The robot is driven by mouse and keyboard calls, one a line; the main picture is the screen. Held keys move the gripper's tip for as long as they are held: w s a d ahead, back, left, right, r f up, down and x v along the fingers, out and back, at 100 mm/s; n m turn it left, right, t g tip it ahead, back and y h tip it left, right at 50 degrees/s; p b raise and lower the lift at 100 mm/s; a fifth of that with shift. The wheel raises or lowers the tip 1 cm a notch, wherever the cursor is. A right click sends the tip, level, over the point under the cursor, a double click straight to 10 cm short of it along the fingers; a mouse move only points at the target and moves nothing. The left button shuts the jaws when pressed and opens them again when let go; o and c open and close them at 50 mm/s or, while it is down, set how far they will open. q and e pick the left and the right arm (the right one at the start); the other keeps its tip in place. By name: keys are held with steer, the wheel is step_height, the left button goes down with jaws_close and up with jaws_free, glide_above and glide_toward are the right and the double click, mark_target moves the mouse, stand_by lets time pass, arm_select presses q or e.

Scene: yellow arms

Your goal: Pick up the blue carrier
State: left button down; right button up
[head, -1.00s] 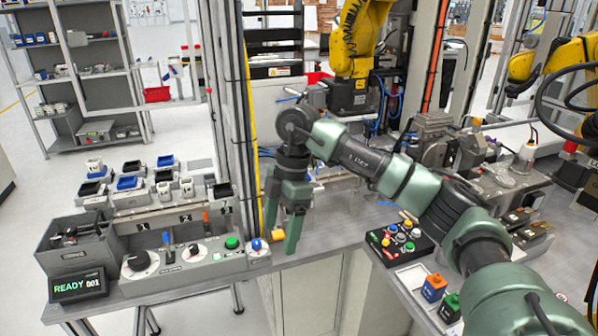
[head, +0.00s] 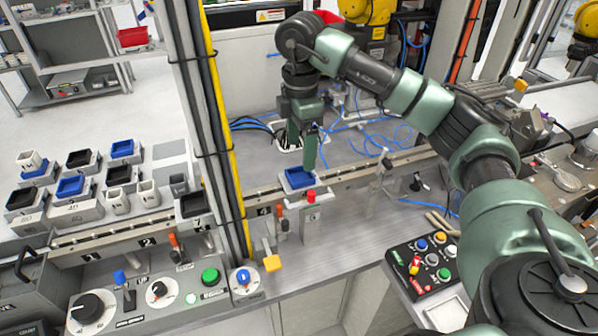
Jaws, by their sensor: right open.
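A blue carrier (head: 298,178), a small open-topped box, sits on the rail behind the front bench, just below my right gripper (head: 302,152). My right gripper is open and points down, with its fingers just above the carrier; I cannot tell whether they touch it. Other blue carriers stand on the numbered grey stands at the left: one at the back (head: 122,148), one in the middle (head: 70,186) and one partly under a white cup (head: 36,170). My left gripper is not in view.
A red-topped post (head: 310,196) and an orange-red lever (head: 280,216) stand in front of the carrier. A vertical frame post with a yellow strip (head: 222,140) rises to its left. Blue hoses (head: 375,140) lie behind. A button box (head: 425,260) sits at the right.

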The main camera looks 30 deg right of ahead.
mark_target(300, 179)
steer(key=shift+s+f, duration=0.2)
steer(key=shift+f, duration=0.3)
steer(key=shift+s+a+f+p, duration=0.1)
steer(key=shift+f+p, duration=0.25)
step_height(300, 179, down, 4)
steer(key=shift+a+f+p, duration=0.1)
steer(key=shift+f+p, duration=0.15)
steer(key=shift+p, duration=0.6)
steer(key=shift+f, duration=0.15)
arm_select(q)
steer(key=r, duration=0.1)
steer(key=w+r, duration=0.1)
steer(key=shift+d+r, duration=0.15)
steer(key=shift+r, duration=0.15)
arm_select(e)
steer(key=c, duration=1.5)
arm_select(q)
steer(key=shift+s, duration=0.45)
arm_select(e)
steer(key=shift+c, duration=0.9)
